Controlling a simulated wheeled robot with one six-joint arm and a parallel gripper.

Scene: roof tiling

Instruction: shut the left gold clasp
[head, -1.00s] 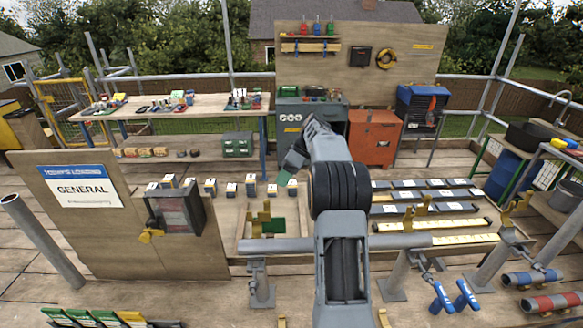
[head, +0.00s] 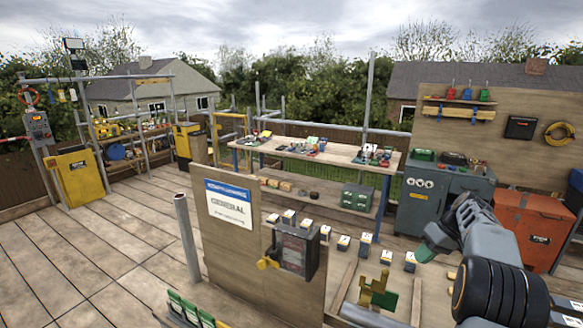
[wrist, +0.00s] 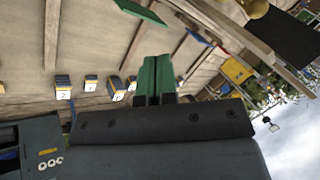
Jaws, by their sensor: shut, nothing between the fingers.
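A gold clasp (head: 378,287) stands at the lower middle right of the head view, in front of a green piece. Its jaw looks raised, but I cannot tell its exact state. My gripper (head: 425,252) has green fingertips and is up and to the right of the clasp, apart from it. The wrist view shows its two green fingers (wrist: 155,78) together with nothing between them. No clasp can be clearly made out there.
Several small numbered blocks (head: 343,243) sit behind. A grey post (head: 187,240) rises at left. Open decking (head: 90,250) lies further left.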

